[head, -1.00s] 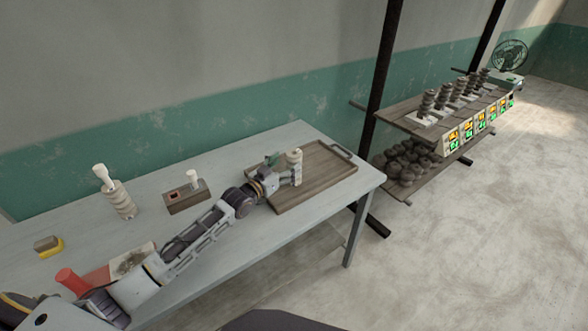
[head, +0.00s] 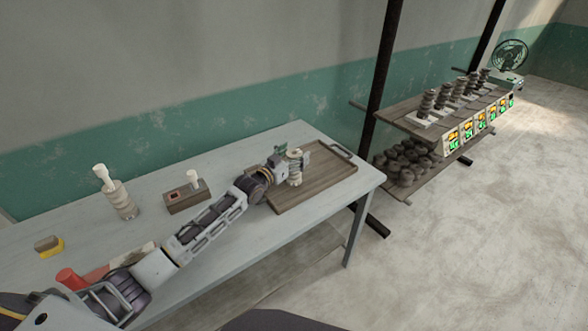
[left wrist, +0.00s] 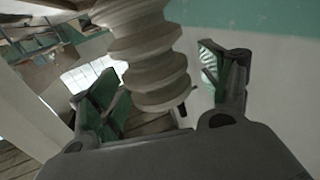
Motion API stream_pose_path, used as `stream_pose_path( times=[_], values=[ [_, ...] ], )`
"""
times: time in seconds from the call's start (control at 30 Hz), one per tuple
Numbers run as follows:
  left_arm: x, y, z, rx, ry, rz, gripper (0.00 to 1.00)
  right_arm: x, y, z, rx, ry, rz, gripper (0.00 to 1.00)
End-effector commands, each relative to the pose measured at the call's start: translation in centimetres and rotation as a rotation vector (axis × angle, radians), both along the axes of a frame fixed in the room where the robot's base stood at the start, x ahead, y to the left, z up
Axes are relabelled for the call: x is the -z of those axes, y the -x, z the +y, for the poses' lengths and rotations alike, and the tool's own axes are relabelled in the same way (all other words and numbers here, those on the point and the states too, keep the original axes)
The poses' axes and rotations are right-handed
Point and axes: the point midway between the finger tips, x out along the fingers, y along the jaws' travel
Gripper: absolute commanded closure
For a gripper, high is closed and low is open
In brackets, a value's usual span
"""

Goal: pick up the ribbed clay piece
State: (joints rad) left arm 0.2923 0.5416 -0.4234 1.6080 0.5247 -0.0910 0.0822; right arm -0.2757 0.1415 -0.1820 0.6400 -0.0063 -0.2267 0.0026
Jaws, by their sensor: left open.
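A pale ribbed clay piece (head: 295,174) stands upright on the wooden tray (head: 325,183) at the right end of the table. It also shows large and close in the left wrist view (left wrist: 150,55), with spiral ridges. My left gripper (head: 291,159) is open at this piece. In the left wrist view one finger of the gripper (left wrist: 165,88) is on each side of it, with gaps visible. I cannot tell whether the gripper touches it. My right gripper is not in view.
A wooden block (head: 188,200) with a white peg and a yellow-brown sponge-like block (head: 48,246) are nearby. A shelf (head: 400,125) with dark ribbed pieces stands beyond.

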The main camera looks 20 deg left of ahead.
Motion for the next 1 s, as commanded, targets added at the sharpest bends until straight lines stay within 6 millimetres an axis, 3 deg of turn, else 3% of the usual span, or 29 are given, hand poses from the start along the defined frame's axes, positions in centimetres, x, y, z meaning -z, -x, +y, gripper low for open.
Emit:
stream_pose_path(
  times=[0.4, 1.0],
  values=[
    [0.0, 0.0, 0.0, 0.000, 0.000, 0.000, 0.25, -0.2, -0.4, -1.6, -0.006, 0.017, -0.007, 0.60],
    [0.0, 0.0, 0.0, 0.000, 0.000, 0.000, 1.00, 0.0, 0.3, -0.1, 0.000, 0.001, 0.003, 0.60]
  ],
)
